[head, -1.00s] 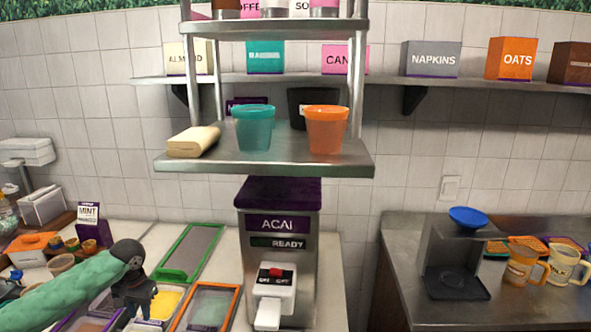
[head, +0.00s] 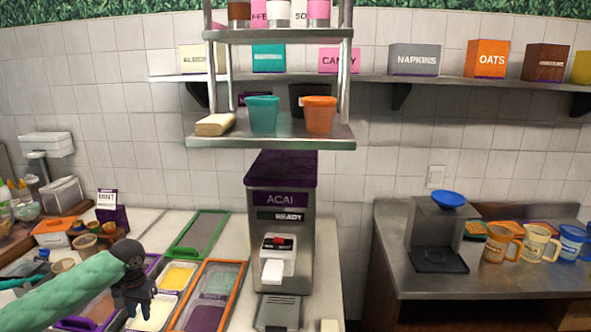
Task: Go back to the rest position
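My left arm, in a green sleeve, comes in from the lower left of the head view. Its dark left gripper (head: 135,300) points down over the topping trays. I cannot see whether its fingers are apart, and no held object shows. My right gripper is not in view. Below the gripper are a tray of white topping (head: 155,314) and a tray of yellow topping (head: 177,277). A green-rimmed tray (head: 199,234) and an orange-rimmed tray (head: 213,290) lie to the right. The acai machine (head: 281,215) stands right of the trays.
A metal shelf (head: 270,142) above the machine holds a teal cup (head: 263,115) and an orange cup (head: 320,115). A right-hand counter (head: 385,230) carries a blender-like device (head: 437,235) and several mugs (head: 502,243). A floor gap separates the counters.

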